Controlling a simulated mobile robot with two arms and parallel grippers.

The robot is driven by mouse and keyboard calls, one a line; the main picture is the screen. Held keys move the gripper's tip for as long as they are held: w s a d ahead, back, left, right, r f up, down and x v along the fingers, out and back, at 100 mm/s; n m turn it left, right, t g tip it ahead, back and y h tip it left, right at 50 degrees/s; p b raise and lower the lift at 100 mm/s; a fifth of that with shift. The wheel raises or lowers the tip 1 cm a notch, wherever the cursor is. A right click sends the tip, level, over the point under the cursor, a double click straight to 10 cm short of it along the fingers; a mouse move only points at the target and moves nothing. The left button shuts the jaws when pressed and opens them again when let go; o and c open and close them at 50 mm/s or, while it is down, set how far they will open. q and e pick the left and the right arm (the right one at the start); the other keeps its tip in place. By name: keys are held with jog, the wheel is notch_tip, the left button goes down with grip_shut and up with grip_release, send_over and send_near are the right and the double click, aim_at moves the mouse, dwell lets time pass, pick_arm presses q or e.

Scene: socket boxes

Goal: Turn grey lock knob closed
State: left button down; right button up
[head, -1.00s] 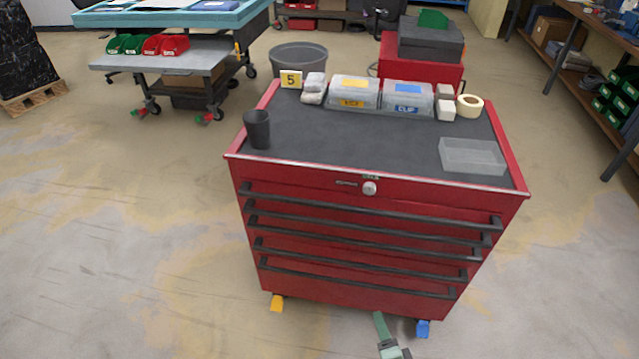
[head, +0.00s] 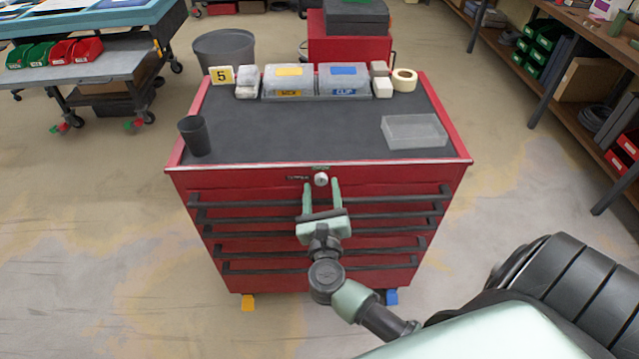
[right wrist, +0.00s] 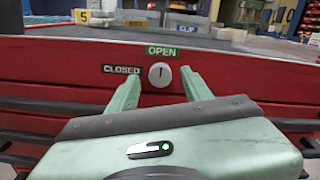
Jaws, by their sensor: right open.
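The grey lock knob (head: 321,180) sits at the top middle of the red tool cabinet's front. In the right wrist view the knob (right wrist: 160,75) is round, with a short dark mark near upright. A green OPEN label (right wrist: 162,51) is above it and a black CLOSED label (right wrist: 121,69) is to its left. My right gripper (head: 321,184) is open, its two green fingers pointing at the cabinet front. In the right wrist view the fingers (right wrist: 162,84) stand on either side of the knob, with gaps; contact does not show. My left gripper is not in view.
The red cabinet (head: 240,180) has several black drawer handles below the knob. On its dark top stand a black cup (head: 194,136), a clear tray (head: 414,131), two labelled bins (head: 290,80) and a tape roll (head: 404,80). Floor is free at the left.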

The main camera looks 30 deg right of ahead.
jog(key=shift+w+d, duration=0.4)
jog(key=shift+w, duration=0.15)
grip_shut()
